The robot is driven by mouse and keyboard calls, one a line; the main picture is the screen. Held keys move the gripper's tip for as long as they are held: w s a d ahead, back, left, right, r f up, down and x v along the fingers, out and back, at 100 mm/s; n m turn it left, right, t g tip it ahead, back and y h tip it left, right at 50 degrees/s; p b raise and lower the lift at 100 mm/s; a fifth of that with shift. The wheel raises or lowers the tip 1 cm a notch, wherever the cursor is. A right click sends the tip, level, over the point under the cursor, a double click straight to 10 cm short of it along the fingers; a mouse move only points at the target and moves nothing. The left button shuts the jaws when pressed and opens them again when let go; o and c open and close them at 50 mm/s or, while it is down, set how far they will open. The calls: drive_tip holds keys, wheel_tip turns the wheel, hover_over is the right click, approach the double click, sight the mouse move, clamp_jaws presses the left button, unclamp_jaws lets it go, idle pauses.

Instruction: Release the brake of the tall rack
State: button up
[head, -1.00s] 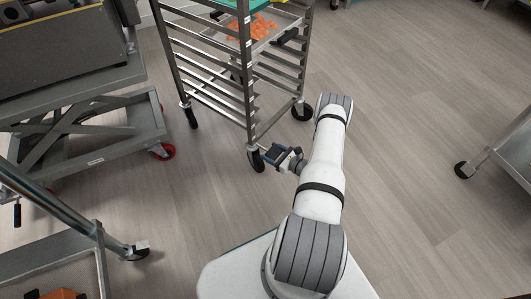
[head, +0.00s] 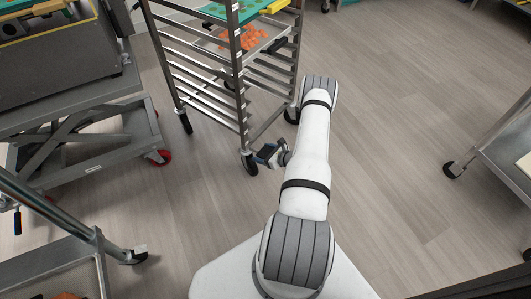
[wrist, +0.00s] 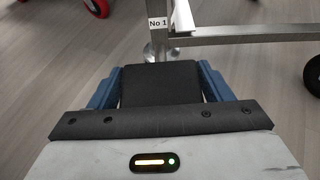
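The tall rack (head: 240,85) is a grey metal frame with several runners and black casters. Its near caster (head: 249,163) stands on the floor, just left of my gripper (head: 269,155). Metal caster parts (wrist: 149,50) show just beyond the fingertips. The blue fingers flank a dark block; I cannot tell whether this is part of the gripper or something between the fingers. The brake pedal cannot be made out, nor can contact.
A tray of orange pieces (head: 254,40) and a green tray (head: 235,9) sit in the rack. A grey lift cart with a red wheel (head: 161,157) stands left. Another metal frame (head: 92,238) is at lower left, and a cart (head: 505,150) at right. The floor between rack and right cart is clear.

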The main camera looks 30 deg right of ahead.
drive_tip(key=shift+o, duration=1.3)
drive_tip(key=p+v, duration=0.2)
drive_tip(key=v, duration=0.6)
drive_tip(key=shift+f, duration=0.1)
